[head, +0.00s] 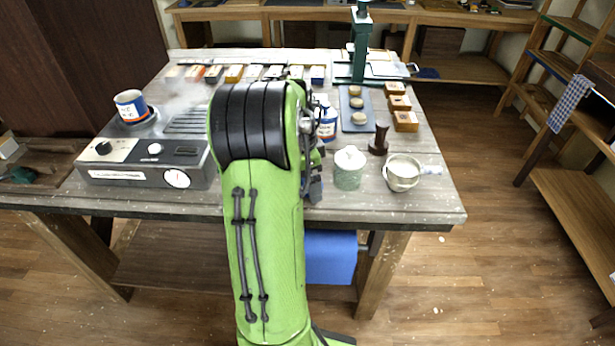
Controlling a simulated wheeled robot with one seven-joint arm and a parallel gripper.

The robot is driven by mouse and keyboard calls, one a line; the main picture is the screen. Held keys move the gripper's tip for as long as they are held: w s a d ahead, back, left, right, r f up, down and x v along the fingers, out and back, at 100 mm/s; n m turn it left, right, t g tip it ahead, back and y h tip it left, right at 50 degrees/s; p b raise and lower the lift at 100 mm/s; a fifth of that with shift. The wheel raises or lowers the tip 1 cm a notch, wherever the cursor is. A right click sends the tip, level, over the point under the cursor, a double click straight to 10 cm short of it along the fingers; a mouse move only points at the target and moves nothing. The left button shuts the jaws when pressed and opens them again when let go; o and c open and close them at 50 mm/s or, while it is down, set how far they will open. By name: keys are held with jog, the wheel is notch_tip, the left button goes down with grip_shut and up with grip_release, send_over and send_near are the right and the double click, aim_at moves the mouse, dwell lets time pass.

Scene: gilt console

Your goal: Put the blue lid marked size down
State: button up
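My green and black arm fills the middle of the view and hides part of the table. My gripper (315,187) shows only in part, as dark pieces at the arm's right edge near the table's front; its fingers are not clear and I cannot tell what it holds. A blue and white labelled pot (327,124) stands just right of the arm, partly covered by it. Another blue and white labelled pot (131,106) sits on the hot plate at left, with steam near it. The writing is too small to read surely, and I cannot make out a separate blue lid.
The table (430,205) also holds a grey heater unit (150,165), a pale green lidded jar (348,168), a white cup (402,173), a dark stand (379,140), wooden blocks (405,121), a grey tray (355,124) and a green press (360,45). The front right corner is clear.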

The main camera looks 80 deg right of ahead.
jog(key=shift+r, duration=0.1)
notch_tip(320, 180, up, 12)
jog(key=w+p, duration=0.1)
jog(key=p, duration=0.3)
jog(key=w+a+r+n+t, duration=0.1)
jog(key=w+a+r+n, duration=0.2)
jog(key=w+a+n, duration=0.3)
jog(key=w+a+r+n+t, duration=0.1)
jog(key=w+a+n, duration=0.15)
jog(key=a, duration=0.35)
jog(key=w+a+n+t+h, duration=0.1)
jog(key=w+a+n, duration=0.15)
jog(key=a, duration=0.25)
jog(key=w+a+r+n+t, duration=0.1)
jog(key=w+a+n, duration=0.1)
jog(key=a+n, duration=0.3)
jog(key=s+a+f+n+t+y, duration=0.1)
jog(key=s+a+n, duration=0.1)
jog(key=a+n, duration=0.4)
jog(key=s+a+f+n+t, duration=0.1)
jog(key=s+a+f+n, duration=0.1)
jog(key=a+n, duration=0.5)
jog(key=s+a, duration=0.1)
jog(key=a, duration=0.4)
jog(key=shift+f+t+y, duration=0.2)
jog(key=shift+t+y, duration=0.2)
